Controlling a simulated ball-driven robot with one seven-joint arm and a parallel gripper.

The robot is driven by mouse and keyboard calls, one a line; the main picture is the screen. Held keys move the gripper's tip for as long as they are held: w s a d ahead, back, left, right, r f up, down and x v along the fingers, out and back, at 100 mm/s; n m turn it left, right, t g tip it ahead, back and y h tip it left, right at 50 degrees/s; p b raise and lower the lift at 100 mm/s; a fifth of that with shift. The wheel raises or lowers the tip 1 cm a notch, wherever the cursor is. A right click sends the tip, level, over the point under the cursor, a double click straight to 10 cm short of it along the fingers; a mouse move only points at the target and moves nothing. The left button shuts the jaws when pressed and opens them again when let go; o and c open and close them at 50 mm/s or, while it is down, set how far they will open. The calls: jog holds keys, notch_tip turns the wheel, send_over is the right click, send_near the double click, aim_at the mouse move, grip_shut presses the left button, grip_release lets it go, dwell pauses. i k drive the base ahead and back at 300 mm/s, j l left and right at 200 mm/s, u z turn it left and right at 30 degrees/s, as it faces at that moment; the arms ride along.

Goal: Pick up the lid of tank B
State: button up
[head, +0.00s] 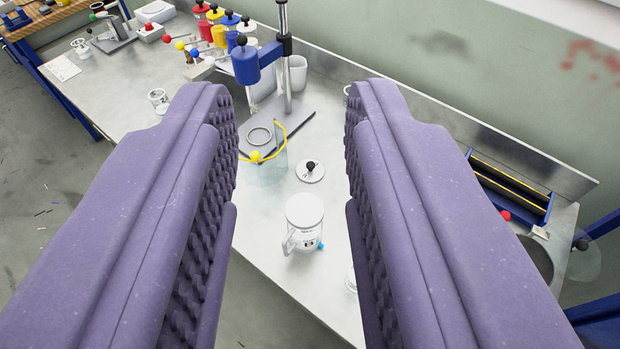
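A round pale lid with a black knob (310,171) lies on the metal bench, in the gap between my fingers in the picture. Just nearer is a white-topped jug marked B (304,225), with a handle on its left and a small blue spot low on its right. I cannot tell whether its white top is a cover or its contents. Several tanks in red, yellow, blue and white (219,35) stand at the back left, with black knobs on top; I cannot read their labels. My gripper (290,105) is open and empty, its purple padded fingers wide apart above the bench.
A stand with a blue head and metal post (286,75) rises behind the lid. A clear vessel with a yellow ball and curved yellow strip (255,157) is left of the lid. A blue tray (510,187) is at the right, near the wall.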

aim_at(309, 169)
jog(key=i+j+z, duration=0.15)
jog(key=z, duration=0.2)
jog(key=i+j+z, duration=0.1)
jog(key=j+z, duration=0.3)
jog(key=i+j+z, duration=0.1)
jog(key=j+z, duration=0.25)
jog(key=i+j, duration=0.15)
jog(key=j, duration=0.15)
jog(key=i+j+z, duration=0.1)
jog(key=j, duration=0.25)
jog(key=i+j, duration=0.25)
jog(key=i+j+z, duration=0.1)
jog(key=j, duration=0.3)
jog(key=i+j, duration=0.2)
jog(key=j, duration=0.1)
